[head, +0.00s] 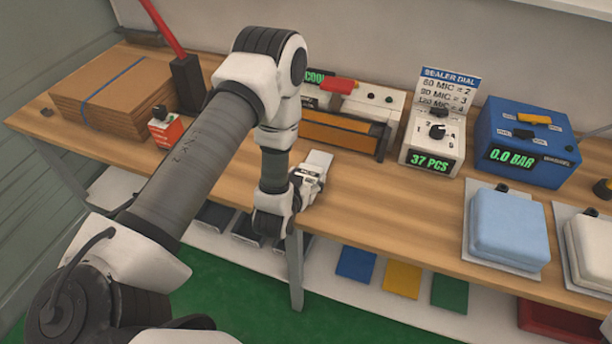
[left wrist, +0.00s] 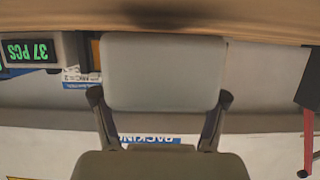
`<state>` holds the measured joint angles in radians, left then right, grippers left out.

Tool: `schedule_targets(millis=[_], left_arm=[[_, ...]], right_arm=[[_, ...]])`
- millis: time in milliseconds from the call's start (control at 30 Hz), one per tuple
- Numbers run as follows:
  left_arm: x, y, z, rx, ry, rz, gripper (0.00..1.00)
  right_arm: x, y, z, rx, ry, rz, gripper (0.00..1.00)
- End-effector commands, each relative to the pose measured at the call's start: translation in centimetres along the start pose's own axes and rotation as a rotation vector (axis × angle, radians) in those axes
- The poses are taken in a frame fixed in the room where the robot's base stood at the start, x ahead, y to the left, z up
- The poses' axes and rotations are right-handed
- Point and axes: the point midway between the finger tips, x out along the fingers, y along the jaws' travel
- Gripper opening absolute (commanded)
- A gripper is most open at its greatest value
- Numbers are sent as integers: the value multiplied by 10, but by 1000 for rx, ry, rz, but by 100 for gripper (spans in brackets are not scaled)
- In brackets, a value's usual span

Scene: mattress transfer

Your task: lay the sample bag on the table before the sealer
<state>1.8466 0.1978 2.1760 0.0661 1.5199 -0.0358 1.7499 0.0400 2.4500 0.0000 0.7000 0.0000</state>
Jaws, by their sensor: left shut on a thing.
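My left gripper (head: 308,182) is over the front part of the wooden table (head: 375,195), in front of the sealer (head: 345,132). It is shut on a pale grey flat thing, which I take for the sample bag (head: 318,160). In the left wrist view the bag (left wrist: 160,70) is a wide grey panel between the dark fingers of the left gripper (left wrist: 158,100). I cannot tell whether the bag touches the table. The sealer has a red handle and an orange-brown front; my arm hides its left part. My right gripper is not in view.
A dial unit (head: 433,140) reading 37 PCS and a blue unit (head: 525,140) reading 0.0 BAR stand right of the sealer. A light blue padded block (head: 508,228) lies at the right. Flat cardboard (head: 120,92) is stacked at the left. The table before the dial unit is clear.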

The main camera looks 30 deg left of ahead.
Motion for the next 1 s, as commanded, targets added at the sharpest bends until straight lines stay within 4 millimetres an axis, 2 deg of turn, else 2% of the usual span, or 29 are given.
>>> schedule_targets(millis=[367,900,933,1000], left_arm=[[0,0,1,0,1,0,33],[6,0,14,0,1,0,33],[5,0,13,0,1,0,79],[5,0,12,0,1,0,100]], right_arm=[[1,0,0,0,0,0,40],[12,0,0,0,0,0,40],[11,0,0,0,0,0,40],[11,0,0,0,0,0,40]])
